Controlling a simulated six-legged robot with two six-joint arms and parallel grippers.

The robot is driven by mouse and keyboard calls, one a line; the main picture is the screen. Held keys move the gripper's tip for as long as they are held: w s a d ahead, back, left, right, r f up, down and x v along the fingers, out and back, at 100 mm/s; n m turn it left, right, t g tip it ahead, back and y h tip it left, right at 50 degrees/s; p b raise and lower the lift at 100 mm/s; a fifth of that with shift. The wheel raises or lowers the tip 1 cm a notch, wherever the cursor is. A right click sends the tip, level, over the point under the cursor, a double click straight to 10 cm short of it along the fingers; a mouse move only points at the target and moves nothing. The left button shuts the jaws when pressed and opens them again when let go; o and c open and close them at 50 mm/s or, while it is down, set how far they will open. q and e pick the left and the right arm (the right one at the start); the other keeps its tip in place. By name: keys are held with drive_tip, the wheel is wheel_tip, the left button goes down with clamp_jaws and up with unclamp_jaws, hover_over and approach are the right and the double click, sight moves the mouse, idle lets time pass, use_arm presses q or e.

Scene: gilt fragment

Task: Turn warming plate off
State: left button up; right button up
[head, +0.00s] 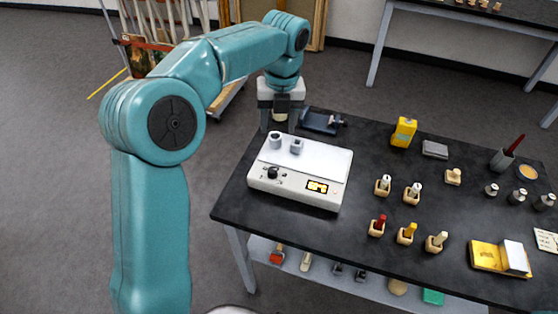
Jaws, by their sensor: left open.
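The warming plate (318,163) is a white box on the near left part of the dark table. Its front has a black knob (273,173) and a small lit orange display (317,187). Two small grey cups (297,146) stand on its top at the back left. My left gripper (278,128) points down behind the plate's back left corner, by the cups and away from the knob. Its fingers are apart. I cannot tell whether anything is between them. My right gripper is not in view.
A dark blue clamp-like tool (322,121) lies behind the plate. A lower shelf (322,273) holds tools. The table between plate and bottles is clear.

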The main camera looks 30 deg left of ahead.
sight(273, 170)
use_arm(q)
drive_tip(key=f, duration=1)
drive_tip(key=s+a+f, duration=0.1)
drive_tip(key=f, duration=0.5)
drive_tip(key=shift+a+f, duration=0.15)
clamp_jaws()
